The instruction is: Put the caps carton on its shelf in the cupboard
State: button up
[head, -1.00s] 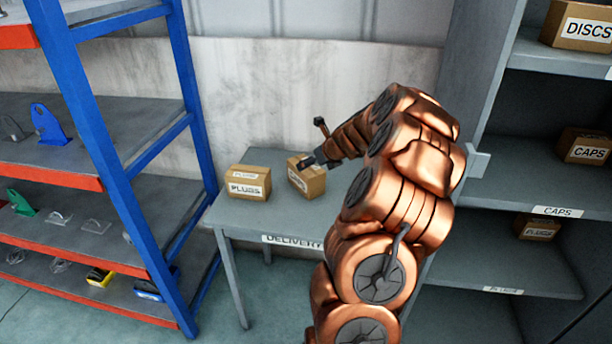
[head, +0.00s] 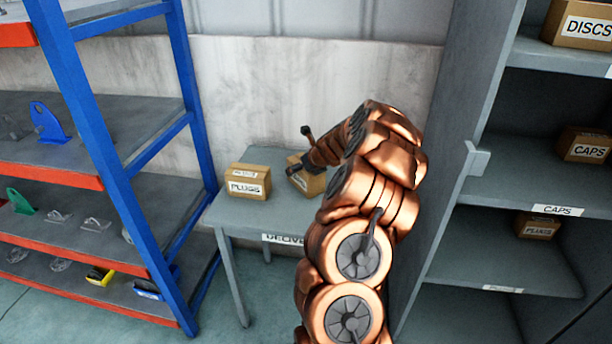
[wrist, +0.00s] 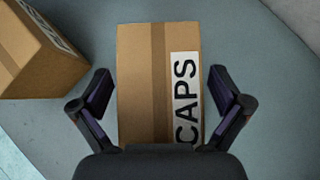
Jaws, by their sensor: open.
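The caps carton (wrist: 142,85) is a brown box with a white CAPS label, seen from above in the wrist view. In the head view the carton (head: 312,184) stands on the grey delivery table (head: 228,216), partly hidden by my gripper. My gripper (wrist: 160,88) is open, with one finger on each side of the carton's near part and a gap visible at both sides. In the head view it is over the carton (head: 294,168). The cupboard (head: 515,186) is at the right, with a CAPS label on a shelf edge and another CAPS carton (head: 585,146) on that shelf.
A plugs carton (head: 248,181) stands left of the caps carton on the table. Below the caps shelf, a plugs carton (head: 537,226) sits on its shelf; a discs carton (head: 582,24) is above. A blue rack (head: 108,150) stands left. The caps shelf has free room left of its carton.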

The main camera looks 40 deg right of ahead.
jog(key=c, duration=1.7)
jog(key=shift+r, duration=0.1)
jog(key=shift+r, duration=0.2)
jog(key=shift+c, duration=0.7)
notch_tip(320, 180, up, 2)
jog(key=shift+r, duration=0.2)
jog(key=shift+s+r, duration=0.1)
jog(key=shift+r, duration=0.2)
jog(key=s+a, duration=0.3)
jog(key=s, duration=0.1)
jog(key=s+a+r, duration=0.1)
jog(key=s+a, duration=0.2)
jog(key=s, duration=0.1)
jog(key=s+a, duration=0.3)
jog(key=s, duration=0.1)
jog(key=shift+s+a+r+b, duration=0.15)
jog(key=shift+s+r+b, duration=0.05)
jog(key=shift+s+b, duration=0.2)
